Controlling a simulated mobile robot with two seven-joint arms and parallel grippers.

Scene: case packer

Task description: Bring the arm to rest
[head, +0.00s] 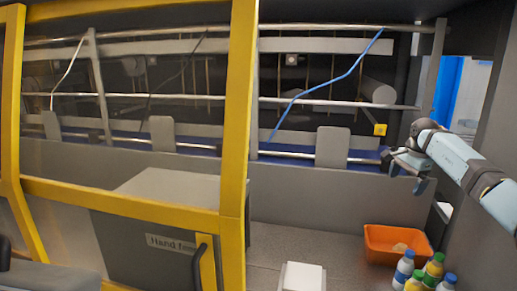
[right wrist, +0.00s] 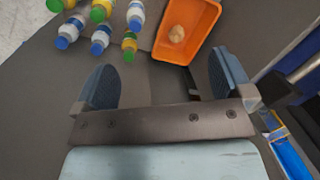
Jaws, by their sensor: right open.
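My right arm (head: 462,160) reaches in from the right in the head view. My right gripper (head: 405,176) is in front of the machine's blue conveyor, above and behind the orange bin. In the right wrist view the two fingers of my right gripper (right wrist: 162,82) stand wide apart with nothing between them. It touches no object that I can see. My left gripper is not in the head view.
An orange bin (head: 373,248) holds a small tan lump (right wrist: 177,33). Several bottles (head: 404,268) stand beside it. A yellow-framed door (head: 236,120) fills the left. A white box (head: 302,277) is at the bottom. A blue cable (head: 330,82) hangs by the rails.

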